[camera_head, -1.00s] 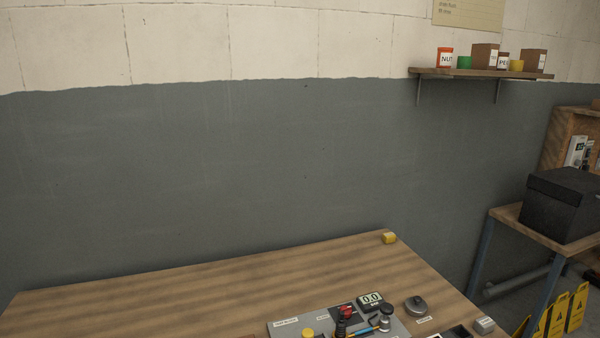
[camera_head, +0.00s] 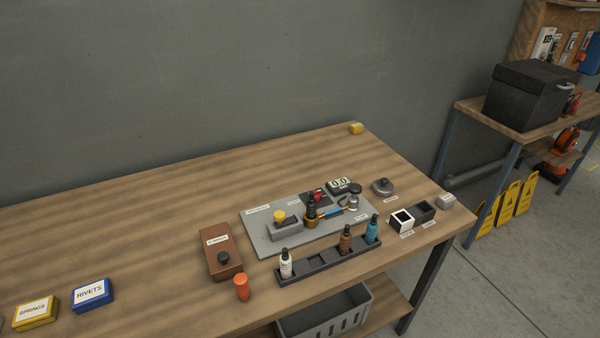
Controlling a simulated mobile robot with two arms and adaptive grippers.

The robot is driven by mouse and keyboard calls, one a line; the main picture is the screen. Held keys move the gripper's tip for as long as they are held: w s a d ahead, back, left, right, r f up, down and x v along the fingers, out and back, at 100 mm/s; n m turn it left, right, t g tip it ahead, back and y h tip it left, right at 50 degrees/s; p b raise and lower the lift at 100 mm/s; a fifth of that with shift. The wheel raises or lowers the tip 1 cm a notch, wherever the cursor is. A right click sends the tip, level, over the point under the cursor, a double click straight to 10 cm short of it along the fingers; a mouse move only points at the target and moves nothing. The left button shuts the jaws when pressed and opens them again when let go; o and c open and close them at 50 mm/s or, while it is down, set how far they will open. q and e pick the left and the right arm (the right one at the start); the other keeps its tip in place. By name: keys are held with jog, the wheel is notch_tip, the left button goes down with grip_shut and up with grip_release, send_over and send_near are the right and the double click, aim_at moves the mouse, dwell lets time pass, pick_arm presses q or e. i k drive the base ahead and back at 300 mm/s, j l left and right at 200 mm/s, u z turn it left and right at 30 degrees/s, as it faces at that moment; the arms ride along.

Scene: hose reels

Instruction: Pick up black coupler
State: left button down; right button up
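I cannot tell for certain which item is the black coupler. A small black round piece (camera_head: 223,257) sits on the front part of a brown labelled block (camera_head: 216,239) on the workbench. Another upright black piece (camera_head: 311,200) stands in a brass-coloured fitting (camera_head: 311,217) on the grey board, beside a blue-and-orange tool. A grey disc with a dark knob (camera_head: 383,184) lies right of the board. Neither of my grippers shows in the head view.
The wooden workbench (camera_head: 130,225) has clear room at left and back. A black rack (camera_head: 331,266) holds several bottles in front of the grey board (camera_head: 262,236). An orange cylinder (camera_head: 242,287) stands by the brown block. A side table (camera_head: 470,105) carries a black box (camera_head: 531,93).

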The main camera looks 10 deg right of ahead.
aim_at(310, 204)
jog(key=k+l+u, duration=0.2)
jog(key=u, duration=0.15)
jog(key=k+l+u, duration=0.15)
jog(key=u, duration=0.2)
jog(key=k+u, duration=0.35)
jog(key=i+l, duration=0.05)
jog(key=i, duration=0.05)
